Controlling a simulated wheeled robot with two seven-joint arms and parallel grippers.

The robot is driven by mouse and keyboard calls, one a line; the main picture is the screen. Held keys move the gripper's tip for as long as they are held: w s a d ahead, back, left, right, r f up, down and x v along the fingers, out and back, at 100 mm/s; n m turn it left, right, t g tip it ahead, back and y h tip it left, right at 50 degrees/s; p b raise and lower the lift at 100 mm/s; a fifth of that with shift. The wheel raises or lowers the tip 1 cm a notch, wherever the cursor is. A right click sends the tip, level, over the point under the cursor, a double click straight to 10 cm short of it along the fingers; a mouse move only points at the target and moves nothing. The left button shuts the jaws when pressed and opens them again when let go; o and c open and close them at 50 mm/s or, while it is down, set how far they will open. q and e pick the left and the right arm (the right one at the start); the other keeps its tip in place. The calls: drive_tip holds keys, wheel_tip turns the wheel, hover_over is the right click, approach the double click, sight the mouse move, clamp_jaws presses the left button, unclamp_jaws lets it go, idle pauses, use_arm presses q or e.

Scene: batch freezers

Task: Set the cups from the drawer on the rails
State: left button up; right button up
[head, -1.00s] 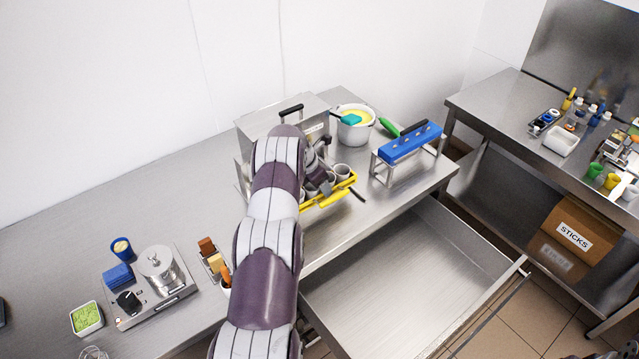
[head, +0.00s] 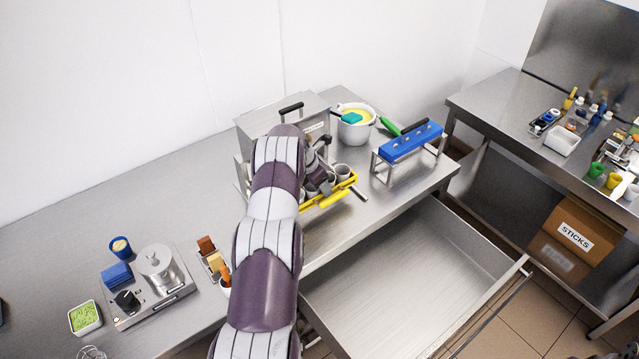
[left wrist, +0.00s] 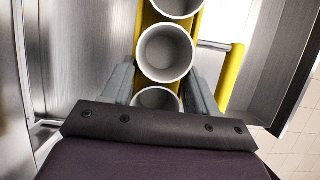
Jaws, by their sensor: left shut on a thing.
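My left gripper (left wrist: 160,82) is shut on a white cup (left wrist: 157,99), whose rim shows between the fingers in the left wrist view. The cup's lower part is hidden. A second white cup (left wrist: 165,52) stands upright just ahead, with another (left wrist: 178,5) beyond it, in a row between yellow rails (left wrist: 228,85). In the head view the yellow rails (head: 338,196) are at the front of the bench, with white cups (head: 343,170) in them; my arm hides part of the row. The open drawer (head: 400,285) below shows no cups in its visible part. My right gripper is not in view.
A steel freezer box (head: 275,118) stands close behind the rails. A white pot (head: 354,130) and a blue-topped stand (head: 410,142) are to the right. A scale-like device (head: 155,285) and small containers are at left. The open drawer juts out from the bench.

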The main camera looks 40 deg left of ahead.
use_arm(q)
drive_tip(key=shift+f+b, duration=0.55)
drive_tip(key=shift+f, duration=0.05)
drive_tip(key=shift+f+b, duration=0.7)
drive_tip(key=shift+f+b, duration=0.65)
drive_tip(key=shift+f+b, duration=0.3)
drive_tip(key=shift+f, duration=0.1)
drive_tip(key=shift+f+b, duration=0.55)
drive_tip(key=shift+f, duration=0.05)
drive_tip(key=shift+f+b, duration=0.2)
drive_tip(key=shift+b, duration=0.25)
idle(0.3)
drive_tip(key=o, duration=1.2)
